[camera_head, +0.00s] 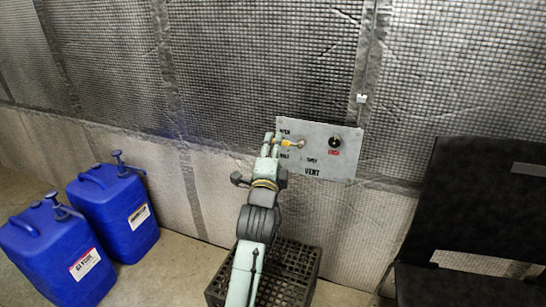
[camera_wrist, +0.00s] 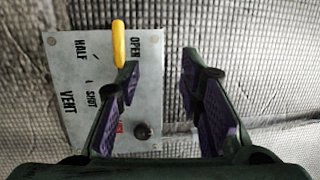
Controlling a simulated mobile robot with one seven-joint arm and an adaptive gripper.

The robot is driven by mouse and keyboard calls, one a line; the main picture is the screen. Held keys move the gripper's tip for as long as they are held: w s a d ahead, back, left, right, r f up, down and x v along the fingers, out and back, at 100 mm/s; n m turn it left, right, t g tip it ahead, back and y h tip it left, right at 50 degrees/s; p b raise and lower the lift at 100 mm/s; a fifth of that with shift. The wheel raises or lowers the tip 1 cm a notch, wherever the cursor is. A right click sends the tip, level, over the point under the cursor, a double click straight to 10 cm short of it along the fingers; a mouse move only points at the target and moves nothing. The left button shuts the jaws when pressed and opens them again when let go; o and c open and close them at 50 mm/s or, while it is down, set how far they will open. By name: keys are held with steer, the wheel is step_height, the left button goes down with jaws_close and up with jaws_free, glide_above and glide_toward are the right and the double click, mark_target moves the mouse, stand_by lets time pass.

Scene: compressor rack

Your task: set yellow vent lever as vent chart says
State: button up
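The vent panel (camera_head: 340,166) is a grey plate on the wall, lettered VENT, OPEN, HALF and a third mark that looks like SHUT. The yellow vent lever (camera_head: 290,144) points left in the head view, between OPEN and HALF. In the wrist view the lever (camera_wrist: 118,42) lies nearer OPEN, and my left finger hides its lower end. My gripper (camera_wrist: 160,60) is open with nothing between its fingers; the lever is outside them, left of the left finger. In the head view my gripper (camera_head: 269,140) is at the panel's left edge. No vent chart is visible.
A black knob (camera_head: 334,142) with a red label sits right of the lever on the panel. Two blue jugs (camera_head: 128,222) stand on the floor at left. A black crate (camera_head: 300,268) is below the panel, and a dark chair (camera_head: 470,195) stands at right.

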steer(key=shift+s+a+f, duration=0.1)
steer(key=shift+s+f, duration=0.05)
steer(key=shift+s, duration=0.55)
steer(key=shift+f+b, duration=0.1)
steer(key=shift+b, duration=0.5)
